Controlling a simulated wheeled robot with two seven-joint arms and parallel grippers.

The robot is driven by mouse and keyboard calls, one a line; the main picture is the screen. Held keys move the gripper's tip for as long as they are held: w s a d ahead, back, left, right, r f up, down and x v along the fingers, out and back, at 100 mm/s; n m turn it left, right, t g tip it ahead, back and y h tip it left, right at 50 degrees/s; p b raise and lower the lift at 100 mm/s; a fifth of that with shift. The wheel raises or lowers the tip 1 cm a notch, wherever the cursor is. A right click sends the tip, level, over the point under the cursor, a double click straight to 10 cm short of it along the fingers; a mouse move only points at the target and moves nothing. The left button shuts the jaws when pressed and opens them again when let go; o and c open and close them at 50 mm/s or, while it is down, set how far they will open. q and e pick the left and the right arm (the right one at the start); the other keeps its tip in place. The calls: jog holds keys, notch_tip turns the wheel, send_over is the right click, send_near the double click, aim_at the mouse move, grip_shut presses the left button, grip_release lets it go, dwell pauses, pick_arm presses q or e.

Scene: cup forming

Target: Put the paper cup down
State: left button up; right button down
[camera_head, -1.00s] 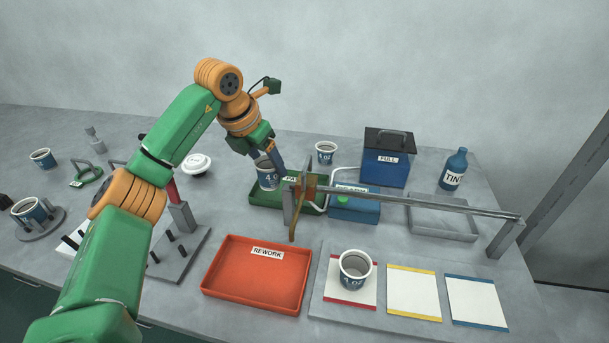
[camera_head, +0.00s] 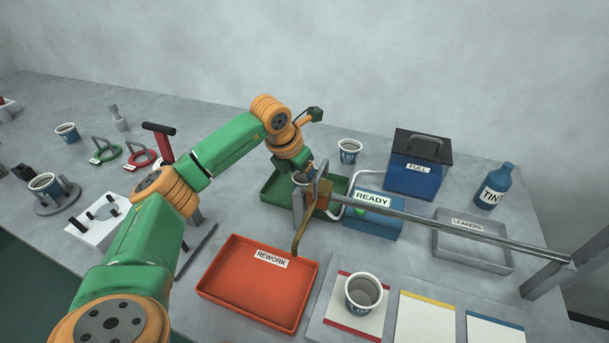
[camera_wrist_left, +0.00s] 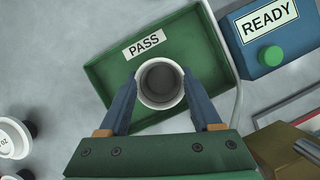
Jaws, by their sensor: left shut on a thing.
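A white and blue paper cup (camera_wrist_left: 161,84) sits between the fingers of my left gripper (camera_wrist_left: 160,98) in the left wrist view, its empty mouth facing the camera. The gripper is shut on it. In the head view my left gripper (camera_head: 304,178) reaches down over the green PASS tray (camera_head: 274,194), with the cup (camera_head: 298,200) in it. A metal bar end partly covers the cup there. The green tray (camera_wrist_left: 104,77) shows below the cup in the wrist view, otherwise empty. I cannot tell whether the cup touches its floor. My right gripper is out of view.
A metal bar (camera_head: 440,225) with a brown end piece crosses close to the gripper. The blue READY box (camera_head: 385,222) stands right of the tray, the red REWORK tray (camera_head: 235,299) in front. Another cup (camera_head: 362,292) stands on the red-edged card.

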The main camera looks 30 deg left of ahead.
pick_arm(q)
jog(key=shift+f, duration=0.1)
jog(key=o, duration=1.3)
jog(key=shift+r, duration=0.2)
jog(key=v, duration=1.2)
